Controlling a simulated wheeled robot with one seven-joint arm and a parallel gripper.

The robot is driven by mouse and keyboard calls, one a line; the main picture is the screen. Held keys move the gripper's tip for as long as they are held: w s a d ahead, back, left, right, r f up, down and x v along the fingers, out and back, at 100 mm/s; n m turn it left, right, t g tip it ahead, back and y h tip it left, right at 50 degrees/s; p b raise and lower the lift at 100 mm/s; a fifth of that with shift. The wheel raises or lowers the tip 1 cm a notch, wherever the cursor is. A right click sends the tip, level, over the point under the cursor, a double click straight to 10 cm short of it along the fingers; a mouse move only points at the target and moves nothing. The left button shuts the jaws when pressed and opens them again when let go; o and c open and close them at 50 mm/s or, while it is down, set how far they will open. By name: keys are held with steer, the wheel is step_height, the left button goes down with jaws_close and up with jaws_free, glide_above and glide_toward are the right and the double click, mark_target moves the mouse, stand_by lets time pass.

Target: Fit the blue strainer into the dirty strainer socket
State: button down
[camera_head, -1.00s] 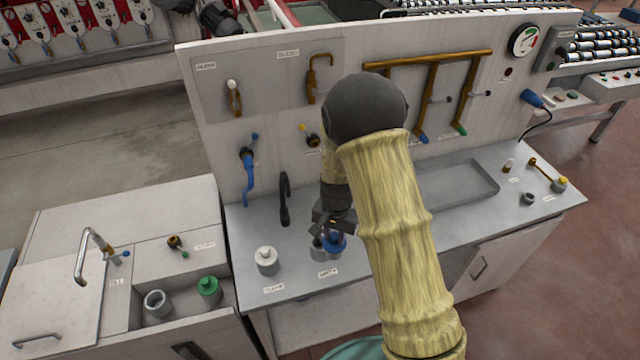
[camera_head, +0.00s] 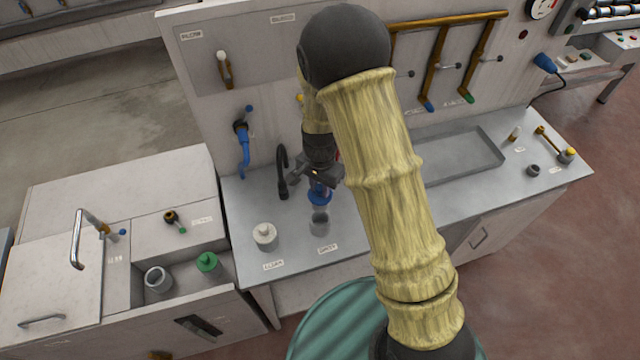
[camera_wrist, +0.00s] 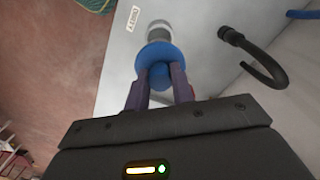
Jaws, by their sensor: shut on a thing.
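The blue strainer (camera_head: 319,193) is held in my gripper (camera_head: 318,178), which is shut on it above the counter. In the wrist view the blue strainer (camera_wrist: 159,62) sits between the two fingers of my gripper (camera_wrist: 160,85). The grey dirty strainer socket (camera_head: 320,221) stands on the counter behind a label that appears to read DIRTY (camera_head: 327,249). In the head view the strainer shows just above the socket and overlaps its top. In the wrist view the socket (camera_wrist: 159,30) shows just beyond the strainer. I cannot tell whether they touch.
A white-topped strainer in a socket (camera_head: 264,236) stands to the left. A black curved spout (camera_head: 283,172) rises behind it. A green strainer (camera_head: 207,264) and a grey socket (camera_head: 158,280) sit in the left cabinet's recess. A shallow tray (camera_head: 460,155) lies to the right.

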mark_target(320, 199)
steer(key=shift+f+b, duration=2.05)
steer(key=shift+f, duration=0.95)
steer(key=shift+f+b, duration=2)
steer(key=shift+f, duration=1.2)
steer(key=c, duration=1.1)
jaws_free()
steer(key=shift+r, duration=0.1)
step_height(320, 199, up, 17)
steer(key=shift+r+b, duration=0.1)
steer(key=shift+b, duration=1.1)
